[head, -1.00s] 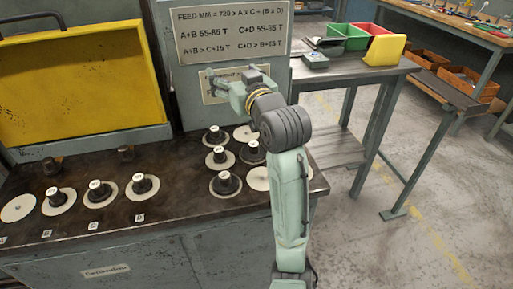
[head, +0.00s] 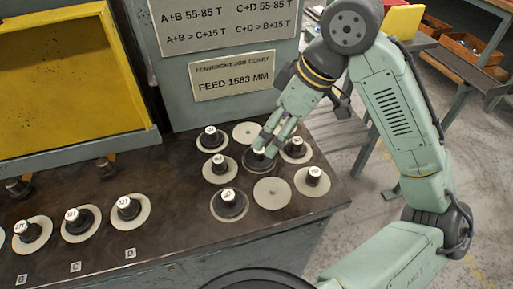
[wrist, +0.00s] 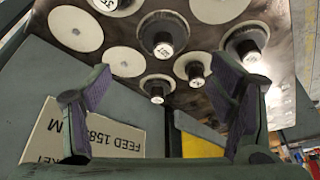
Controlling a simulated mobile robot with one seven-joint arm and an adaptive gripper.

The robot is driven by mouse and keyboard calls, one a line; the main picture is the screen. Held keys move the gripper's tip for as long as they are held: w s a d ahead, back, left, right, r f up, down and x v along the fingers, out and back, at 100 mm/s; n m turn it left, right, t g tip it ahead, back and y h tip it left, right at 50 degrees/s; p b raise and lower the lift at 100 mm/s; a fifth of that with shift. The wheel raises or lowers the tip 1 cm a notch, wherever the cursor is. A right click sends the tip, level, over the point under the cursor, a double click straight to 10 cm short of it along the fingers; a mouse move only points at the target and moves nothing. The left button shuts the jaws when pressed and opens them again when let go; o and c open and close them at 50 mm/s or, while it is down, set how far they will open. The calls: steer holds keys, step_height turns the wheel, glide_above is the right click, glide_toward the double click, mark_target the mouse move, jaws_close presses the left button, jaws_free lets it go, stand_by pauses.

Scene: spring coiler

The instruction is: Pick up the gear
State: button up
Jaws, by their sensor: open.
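Several gears stand on the dark bench top as discs with dark hubs and white number caps. In the head view my gripper (head: 272,140) is over the right-hand group, pointing down at a gear (head: 258,162) whose hub it partly covers. Neighbouring gears stand close by: one at left (head: 217,170), one at right (head: 297,150) and one in front (head: 229,205). In the wrist view my gripper (wrist: 160,95) is open with nothing in it. A capped gear (wrist: 155,85) shows between its fingers, beyond the tips. Which gear the task means is not shown.
Plain pale discs (head: 272,193) lie among the gears. Further gears (head: 128,210) stand at the left by letter tags. The grey panel with the job ticket (head: 233,77) rises close behind my gripper. A yellow panel (head: 50,75) stands at the back left.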

steer(key=p+x, duration=0.1)
steer(key=x, duration=0.7)
steer(key=shift+s+a+f, duration=0.15)
steer(key=shift+a+f, duration=0.1)
steer(key=shift+a, duration=0.05)
steer(key=shift+c, duration=0.3)
steer(key=c, duration=1.5)
steer(key=shift+r, duration=0.1)
step_height(320, 180, up, 12)
steer(key=shift+r+p, duration=0.1)
steer(key=shift+p, duration=0.75)
